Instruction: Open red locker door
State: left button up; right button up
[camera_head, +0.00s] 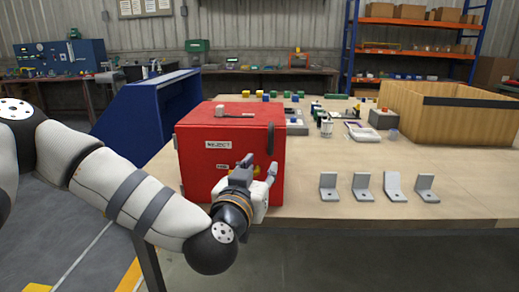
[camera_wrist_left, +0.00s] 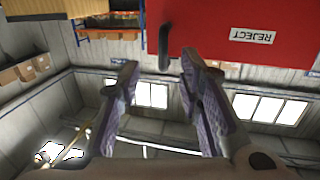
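The red locker (camera_head: 205,150) stands on the table with a "REJECT" label on its front. Its door looks shut. A dark upright handle (camera_head: 270,138) is near the door's right edge. My left gripper (camera_head: 260,166) is in front of the door's lower right part, fingers pointing up toward the handle. In the left wrist view the picture is inverted; the red door (camera_wrist_left: 235,30) fills the top right. The black handle (camera_wrist_left: 163,48) shows beyond and between the fingertips. The left fingers (camera_wrist_left: 157,66) are apart with nothing between them. My right gripper is out of view.
A small white-and-dark object (camera_head: 222,111) lies on the locker's top. Several grey L-brackets (camera_head: 362,187) stand to its right near the table's front edge. A wooden crate (camera_head: 450,115) is at the back right. A blue panel (camera_head: 150,115) stands left of the locker.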

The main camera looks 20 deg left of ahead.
aim_at(270, 143)
pick_arm(q)
jog(key=w, duration=0.3)
jog(key=w+b, duration=0.1)
jog(key=w, duration=0.3)
jog(key=w+a+r, duration=0.1)
jog(key=w, duration=0.3)
jog(key=shift+a+b, duration=0.1)
jog(key=shift+b, duration=0.2)
jog(key=shift+w+r, duration=0.15)
jog(key=shift+w, duration=0.45)
grip_shut()
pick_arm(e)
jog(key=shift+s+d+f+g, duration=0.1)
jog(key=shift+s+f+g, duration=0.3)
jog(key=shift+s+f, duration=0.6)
